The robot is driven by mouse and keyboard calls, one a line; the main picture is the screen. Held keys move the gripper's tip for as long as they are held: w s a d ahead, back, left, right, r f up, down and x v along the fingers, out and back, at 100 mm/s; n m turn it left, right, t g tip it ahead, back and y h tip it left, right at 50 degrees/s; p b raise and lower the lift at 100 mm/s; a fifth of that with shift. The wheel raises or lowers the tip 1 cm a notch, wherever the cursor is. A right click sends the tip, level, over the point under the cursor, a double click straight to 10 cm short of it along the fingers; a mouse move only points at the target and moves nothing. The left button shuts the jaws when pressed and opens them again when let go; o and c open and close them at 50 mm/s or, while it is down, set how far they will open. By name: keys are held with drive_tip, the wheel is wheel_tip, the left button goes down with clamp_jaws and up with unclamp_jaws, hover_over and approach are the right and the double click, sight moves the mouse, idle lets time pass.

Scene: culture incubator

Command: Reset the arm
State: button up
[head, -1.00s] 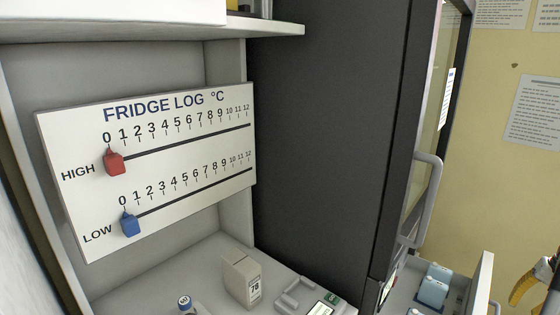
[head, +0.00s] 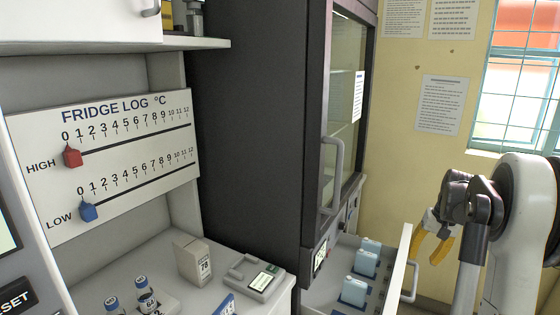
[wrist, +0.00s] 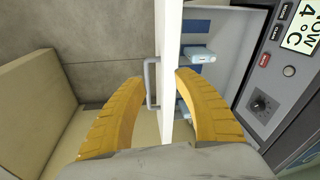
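My gripper (head: 432,245) has two yellow fingers and hangs at the right in the head view, beside the open drawer's front. In the wrist view my gripper (wrist: 160,76) shows its fingers apart. The white edge of the drawer front (wrist: 168,60) runs through the gap between them in the picture. I see no sign that the fingers are pressed on it. My arm is folded at the right edge of the head view.
The fridge log board (head: 110,160) has a red slider (head: 72,156) and a blue slider (head: 88,211) near 0. Vials (head: 145,294), a box (head: 192,260) and a small device (head: 258,278) stand on the counter.

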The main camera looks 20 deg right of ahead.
drive_tip(key=s+a+r+n+t+h, duration=0.15)
drive_tip(key=a+r, duration=0.35)
drive_tip(key=a, duration=0.8)
drive_tip(key=a+r+n+t+y, duration=0.15)
drive_tip(key=a+r, duration=0.35)
drive_tip(key=a, duration=0.8)
drive_tip(key=s+a+f+n+t, duration=0.1)
drive_tip(key=s+a+n, duration=0.1)
drive_tip(key=s+a, duration=0.3)
drive_tip(key=s+a+f+n+t, duration=0.1)
drive_tip(key=s+a, duration=0.5)
drive_tip(key=a, duration=0.6)
drive_tip(key=shift+s+a+f+n, duration=0.3)
drive_tip(key=shift+a+f+n, duration=0.1)
drive_tip(key=shift+f+n, duration=0.4)
